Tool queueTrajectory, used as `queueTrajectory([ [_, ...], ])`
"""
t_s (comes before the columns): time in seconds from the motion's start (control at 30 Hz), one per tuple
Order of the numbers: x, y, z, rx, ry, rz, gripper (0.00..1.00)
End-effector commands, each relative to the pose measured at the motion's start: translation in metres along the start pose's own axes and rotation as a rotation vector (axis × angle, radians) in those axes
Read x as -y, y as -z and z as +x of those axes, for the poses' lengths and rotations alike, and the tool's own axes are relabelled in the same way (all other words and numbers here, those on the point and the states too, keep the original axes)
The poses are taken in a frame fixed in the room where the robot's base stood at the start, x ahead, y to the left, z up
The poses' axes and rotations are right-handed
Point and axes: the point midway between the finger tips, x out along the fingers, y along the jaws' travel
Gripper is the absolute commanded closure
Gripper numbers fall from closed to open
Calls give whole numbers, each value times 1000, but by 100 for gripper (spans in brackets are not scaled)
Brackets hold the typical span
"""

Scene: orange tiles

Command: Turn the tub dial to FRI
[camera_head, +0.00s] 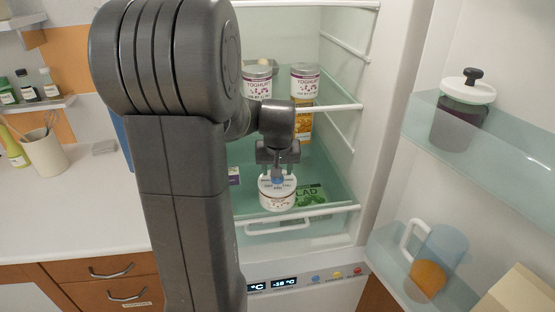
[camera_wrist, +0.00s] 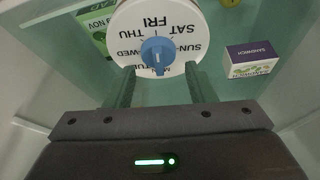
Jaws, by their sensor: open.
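The tub (camera_head: 277,196) is white and round and stands in the lower part of the open fridge. Its lid, the dial face (camera_wrist: 186,26), carries day names; SUN, SAT, FRI, THU and WED can be read in the wrist view. A blue knob (camera_wrist: 157,56) with a pale mark sits at its middle; the knob also shows in the head view (camera_head: 278,180). FRI is at the far side of the lid from my gripper. My gripper (camera_head: 278,172) is open over the lid, its fingers on either side of the knob, with gaps visible.
A green salad pack (camera_head: 311,196) lies right of the tub. A sandwich box (camera_wrist: 251,59) is on its other side. Two yoghurt tubs (camera_head: 305,82) stand on the shelf above. The open fridge door, at right, holds a lidded jar (camera_head: 462,112) and a jug (camera_head: 432,262).

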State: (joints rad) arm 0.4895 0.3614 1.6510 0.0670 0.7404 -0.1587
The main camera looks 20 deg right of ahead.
Motion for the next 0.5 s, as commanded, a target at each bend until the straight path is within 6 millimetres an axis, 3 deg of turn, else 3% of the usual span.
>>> queueTrajectory([
  [0.17, 0, 1, -25, -6, -1, 0, 50],
  [0.5, 0, 1, -101, -5, -1, 1, 50],
])
